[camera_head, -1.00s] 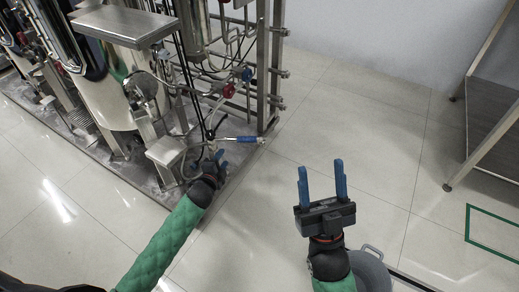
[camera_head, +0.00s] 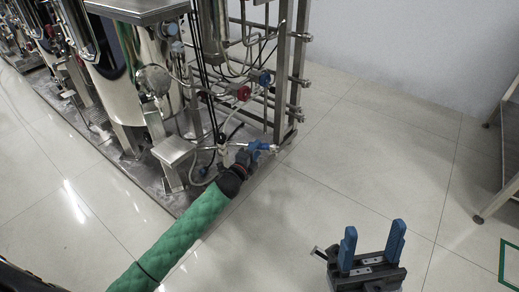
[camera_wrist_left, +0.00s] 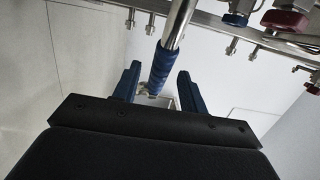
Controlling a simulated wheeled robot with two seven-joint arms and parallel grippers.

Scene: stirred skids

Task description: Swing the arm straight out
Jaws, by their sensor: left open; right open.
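The arm is a metal lever with a blue grip, low at the near corner of the skid in the head view. In the left wrist view the blue grip (camera_wrist_left: 161,68) lies between my left gripper's fingers (camera_wrist_left: 158,74), with its metal rod running up and away. My left gripper (camera_head: 254,151) is open at the lever in the head view and hides part of the grip. I cannot tell whether a finger touches it. My right gripper (camera_head: 374,232) is open and empty over the floor at the lower right.
The skid (camera_head: 110,160) with steel vessels, pipes and a red valve (camera_head: 243,93) fills the left and centre. A metal-framed table (camera_head: 506,165) stands at the right edge. The tiled floor (camera_head: 370,150) between them is clear.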

